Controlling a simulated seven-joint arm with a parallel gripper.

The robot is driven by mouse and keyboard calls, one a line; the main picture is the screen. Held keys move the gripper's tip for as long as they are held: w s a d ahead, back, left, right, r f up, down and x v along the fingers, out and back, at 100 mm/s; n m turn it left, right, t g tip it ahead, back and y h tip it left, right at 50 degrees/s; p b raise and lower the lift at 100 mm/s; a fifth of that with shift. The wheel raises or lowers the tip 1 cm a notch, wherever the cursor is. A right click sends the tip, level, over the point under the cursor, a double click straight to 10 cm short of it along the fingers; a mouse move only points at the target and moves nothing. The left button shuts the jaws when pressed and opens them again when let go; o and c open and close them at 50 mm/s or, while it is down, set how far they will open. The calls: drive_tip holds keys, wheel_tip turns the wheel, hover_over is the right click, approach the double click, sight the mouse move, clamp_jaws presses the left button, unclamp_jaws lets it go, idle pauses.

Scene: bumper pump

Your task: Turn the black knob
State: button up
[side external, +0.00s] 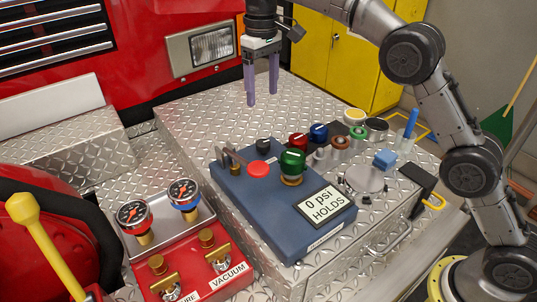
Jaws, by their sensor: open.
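The black knob (264,145) stands upright near the back edge of the blue panel box (247,215). It is small beside the other controls. My gripper (262,99) points down with its two purple fingers apart and nothing between them. It hangs in the air above the knob in the picture, clear of the panel. Whether it is straight over the knob cannot be told from this one view.
On the blue box are a red button (258,169), a large green knob (292,162), metal levers (234,160) and a "0 psi HOLDS" sign (322,203). A red knob (298,141) and blue knob (318,131) stand close by. Gauges (184,193) are at front left.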

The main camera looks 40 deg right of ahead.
sight(263, 142)
wheel_tip(263, 142, down, 14)
drive_tip(key=shift+r, duration=0.1)
idle(0.5)
clamp_jaws()
idle(0.3)
